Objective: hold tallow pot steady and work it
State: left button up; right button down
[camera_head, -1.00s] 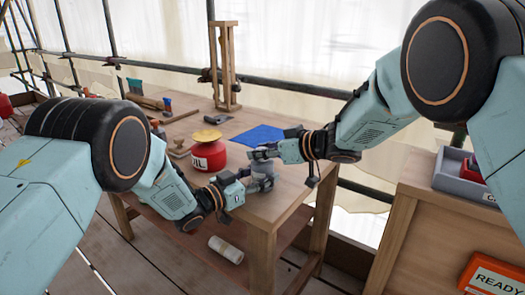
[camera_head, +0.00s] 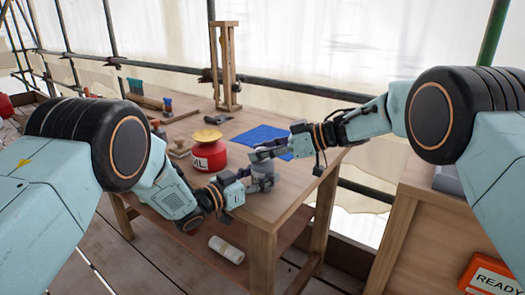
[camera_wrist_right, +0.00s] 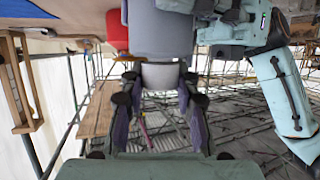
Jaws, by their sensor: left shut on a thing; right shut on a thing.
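The tallow pot (camera_head: 263,171) is a small grey cylinder standing upright near the front edge of the wooden bench. My left gripper (camera_head: 257,185) is shut on its lower body from the left front. My right gripper (camera_head: 262,154) is shut at its top from the right. In the right wrist view, the grey pot body (camera_wrist_right: 160,32) fills the top middle, and a paler, narrower top part sits between the fingers of my right gripper (camera_wrist_right: 158,88). My left gripper (camera_wrist_right: 228,22) shows beside the pot there. The fingers partly hide the pot.
A red OIL-type can (camera_head: 208,157) with a yellow top stands close left of the pot, its label partly readable. A blue cloth (camera_head: 262,139) lies behind. Tools lie farther left. A wooden frame (camera_head: 228,68) stands at the back. A white roll (camera_head: 226,249) lies below.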

jog(key=shift+w+r+n+g, duration=0.1)
jog(key=shift+n+g, duration=0.6)
jog(key=shift+g, duration=0.1)
jog(key=shift+n+g+y, duration=0.3)
jog(key=shift+n+g, duration=0.1)
jog(key=shift+g, duration=0.1)
jog(key=c, duration=1)
grip_release()
jog(key=shift+o, duration=0.2)
jog(key=v, duration=1.2)
